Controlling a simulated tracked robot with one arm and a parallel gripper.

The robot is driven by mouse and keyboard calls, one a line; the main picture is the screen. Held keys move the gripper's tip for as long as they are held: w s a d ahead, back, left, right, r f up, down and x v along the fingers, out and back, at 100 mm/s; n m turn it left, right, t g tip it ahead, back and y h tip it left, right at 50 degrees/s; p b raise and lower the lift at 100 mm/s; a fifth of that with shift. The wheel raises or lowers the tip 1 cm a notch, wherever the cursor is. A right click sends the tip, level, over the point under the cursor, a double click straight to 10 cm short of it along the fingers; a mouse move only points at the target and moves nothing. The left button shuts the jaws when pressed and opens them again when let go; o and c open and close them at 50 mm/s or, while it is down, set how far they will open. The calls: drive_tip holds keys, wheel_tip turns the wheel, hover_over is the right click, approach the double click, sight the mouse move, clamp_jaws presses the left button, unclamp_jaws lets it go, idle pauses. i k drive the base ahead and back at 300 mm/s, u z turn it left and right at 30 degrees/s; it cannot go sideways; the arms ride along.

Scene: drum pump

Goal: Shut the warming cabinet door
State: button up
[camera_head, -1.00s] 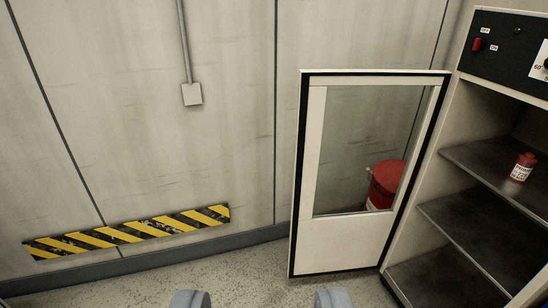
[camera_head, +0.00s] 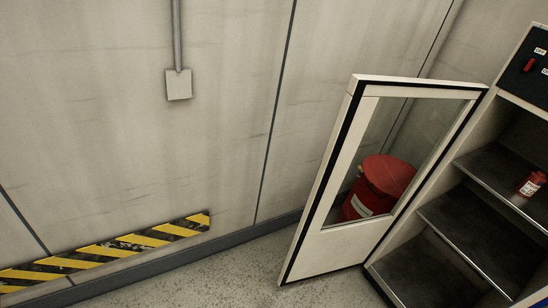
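The warming cabinet door (camera_head: 340,249) stands wide open at the right of the view. It has a cream frame, a dark seal round its edge and a large glass pane. Its right side meets the warming cabinet (camera_head: 527,105), and its free edge points left, near the wall. The cabinet is cut off by the right edge of the picture, and its dark shelves are open to view. My gripper is out of the picture, so I see no contact with the door.
A red drum (camera_head: 386,180) shows through the door's glass. A small red bottle (camera_head: 532,184) sits on a cabinet shelf. A wall with a grey box (camera_head: 179,85) and a striped hazard band (camera_head: 110,250) fills the left. Bare floor (camera_head: 235,275) shows in front of the door.

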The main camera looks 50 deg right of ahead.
sight(316, 251)
drive_tip(key=z, duration=0.2)
drive_tip(key=i, duration=1.25)
drive_tip(key=z, duration=0.95)
drive_tip(key=i, duration=0.7)
drive_tip(key=z, duration=0.45)
drive_tip(key=k, duration=0.95)
drive_tip(key=z, duration=0.2)
drive_tip(key=i, duration=0.95)
drive_tip(key=u, duration=0.1)
